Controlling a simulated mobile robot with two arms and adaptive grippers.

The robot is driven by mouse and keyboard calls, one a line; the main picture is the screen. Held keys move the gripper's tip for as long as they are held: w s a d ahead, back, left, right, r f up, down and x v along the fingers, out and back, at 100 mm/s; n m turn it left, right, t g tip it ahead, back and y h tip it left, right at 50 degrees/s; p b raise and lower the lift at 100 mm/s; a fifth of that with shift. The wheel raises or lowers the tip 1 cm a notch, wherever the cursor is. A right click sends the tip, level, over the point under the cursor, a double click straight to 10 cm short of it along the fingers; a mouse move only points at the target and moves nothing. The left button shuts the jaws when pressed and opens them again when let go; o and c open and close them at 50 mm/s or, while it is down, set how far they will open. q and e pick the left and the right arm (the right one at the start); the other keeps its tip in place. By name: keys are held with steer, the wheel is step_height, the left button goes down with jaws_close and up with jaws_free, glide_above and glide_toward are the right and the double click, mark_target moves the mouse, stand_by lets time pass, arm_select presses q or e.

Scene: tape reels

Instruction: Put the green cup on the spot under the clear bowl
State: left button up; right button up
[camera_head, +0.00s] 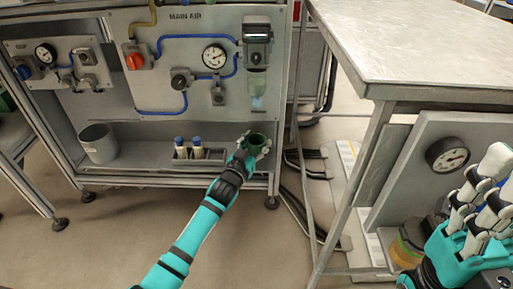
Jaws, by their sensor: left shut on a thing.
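The green cup (257,141) is upright in my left gripper (253,151), whose light fingers are shut around its side. The cup is at the right end of the low shelf on the grey panel stand. The clear bowl (257,88) hangs under a grey unit on the panel, above the cup. The spot under the bowl is hidden by my gripper and the cup; I cannot tell if the cup touches the shelf. My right gripper (486,196) is at the right edge, its pale fingers extended and apart, with nothing seen in them.
A grey bin (98,143) stands at the left of the shelf. A tray (187,161) with blue-capped bottles is left of my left gripper. A metal table (420,45) and a gauge panel (420,150) stand at right. Dark cables (305,217) lie on the floor.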

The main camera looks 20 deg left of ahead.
arm_select(q)
steer(key=shift+r, duration=0.1)
steer(key=o, duration=1.1)
steer(key=shift+c, duration=0.2)
